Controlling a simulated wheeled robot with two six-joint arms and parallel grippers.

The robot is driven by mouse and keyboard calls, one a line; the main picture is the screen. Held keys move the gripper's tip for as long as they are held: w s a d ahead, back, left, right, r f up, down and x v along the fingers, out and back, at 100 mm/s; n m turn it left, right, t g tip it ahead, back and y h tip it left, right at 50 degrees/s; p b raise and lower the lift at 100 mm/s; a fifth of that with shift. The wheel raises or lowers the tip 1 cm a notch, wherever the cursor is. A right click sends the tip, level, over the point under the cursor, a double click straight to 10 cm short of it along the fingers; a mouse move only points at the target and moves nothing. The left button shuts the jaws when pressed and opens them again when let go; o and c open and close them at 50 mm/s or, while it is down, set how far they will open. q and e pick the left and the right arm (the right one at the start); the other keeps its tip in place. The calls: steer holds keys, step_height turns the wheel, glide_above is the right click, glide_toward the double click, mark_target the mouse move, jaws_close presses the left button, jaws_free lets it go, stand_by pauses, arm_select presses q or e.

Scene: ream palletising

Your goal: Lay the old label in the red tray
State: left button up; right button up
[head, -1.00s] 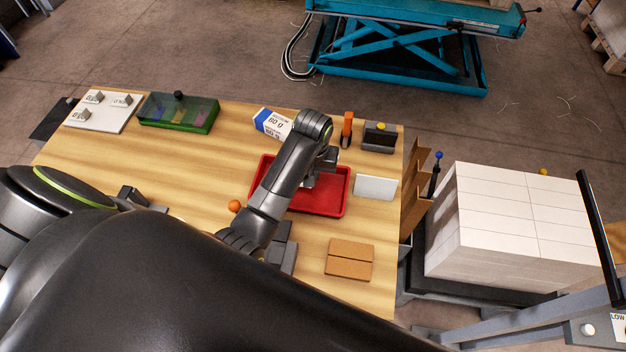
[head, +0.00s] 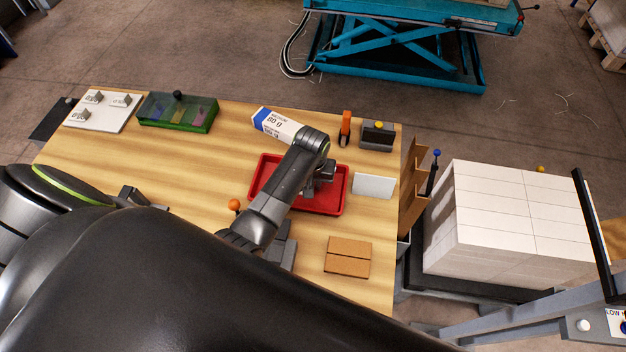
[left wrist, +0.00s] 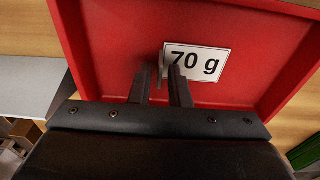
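The red tray (head: 340,208) lies on the wooden table. My left gripper (head: 318,186) is low over its middle. In the left wrist view the old label (left wrist: 207,63), a white card reading "70 g", appears flat on the tray floor (left wrist: 115,40). A thin grey upright tab at the card's left end stands between my left fingertips (left wrist: 160,72). Both fingers seem apart from it, with a gap on each side. The right finger covers a bit of the card. In the head view my arm hides the label. My right gripper is not visible.
A paper ream (head: 277,125), orange tool (head: 345,128) and grey holder (head: 377,136) stand behind. A green box (head: 178,113) and white label board (head: 103,111) are at the far left.

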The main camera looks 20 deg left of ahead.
arm_select(q)
steer(key=shift+o, duration=0.5)
steer(key=shift+r, duration=0.5)
step_height(320, 180, up, 11)
steer(key=s+b, duration=0.1)
steer(key=shift+d+r, duration=0.15)
steer(key=shift+s, duration=0.1)
